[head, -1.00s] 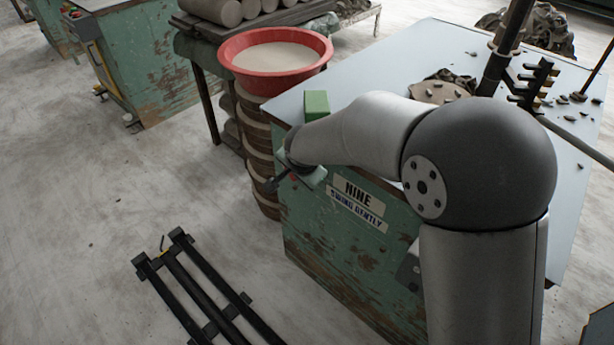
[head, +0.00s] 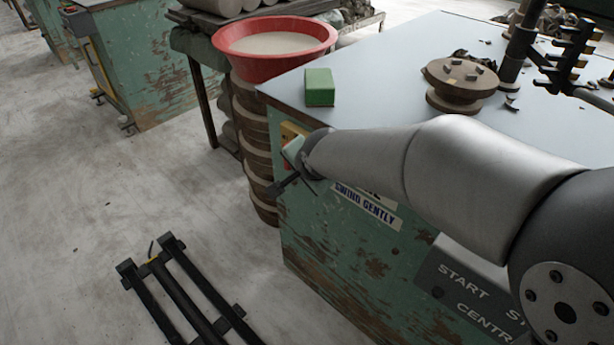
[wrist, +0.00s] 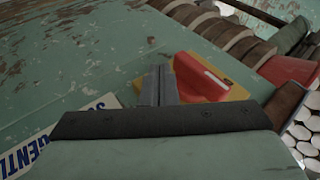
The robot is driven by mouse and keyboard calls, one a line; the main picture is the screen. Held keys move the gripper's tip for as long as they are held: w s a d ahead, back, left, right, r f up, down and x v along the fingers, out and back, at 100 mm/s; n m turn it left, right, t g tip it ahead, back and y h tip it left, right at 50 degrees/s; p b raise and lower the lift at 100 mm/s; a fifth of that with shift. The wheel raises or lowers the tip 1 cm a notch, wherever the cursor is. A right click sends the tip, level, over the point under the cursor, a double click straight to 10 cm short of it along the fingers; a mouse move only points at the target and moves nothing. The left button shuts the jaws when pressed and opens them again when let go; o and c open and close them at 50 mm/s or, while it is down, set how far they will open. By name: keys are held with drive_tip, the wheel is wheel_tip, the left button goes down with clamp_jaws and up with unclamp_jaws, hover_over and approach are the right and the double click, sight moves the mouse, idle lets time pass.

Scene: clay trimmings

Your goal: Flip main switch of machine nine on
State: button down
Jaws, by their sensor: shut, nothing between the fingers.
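The machine (head: 330,245) is a worn green cabinet with a pale flat top. Its sign (head: 368,206) is partly hidden by my arm in the head view; "GENTLY" can be read. A red switch handle (wrist: 203,78) on a yellow plate (wrist: 236,90) is on the cabinet face in the wrist view. My gripper (wrist: 158,84) is shut and empty. Its fingers are just left of the red handle in the wrist view; I cannot tell whether they touch it.
A red basin (head: 275,45) stands on a stack left of the machine. A green block (head: 319,87) and a brown clay wheel piece (head: 459,84) lie on the top. A START panel (head: 465,285) is lower right. A black rail frame (head: 180,290) lies on the floor.

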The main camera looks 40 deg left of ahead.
drive_tip(key=shift+r, duration=0.15)
drive_tip(key=shift+r+p, duration=0.4)
drive_tip(key=shift+r, duration=0.35)
drive_tip(key=shift+d, duration=0.1)
drive_tip(key=s+d+r+p, duration=0.1)
drive_tip(key=d+r, duration=0.1)
drive_tip(key=d, duration=0.4)
drive_tip(key=s+d+r+p, duration=0.1)
drive_tip(key=s+d+r, duration=0.1)
drive_tip(key=d, duration=0.4)
drive_tip(key=shift+s+d, duration=0.15)
drive_tip(key=shift+s, duration=0.15)
drive_tip(key=shift+r, duration=0.1)
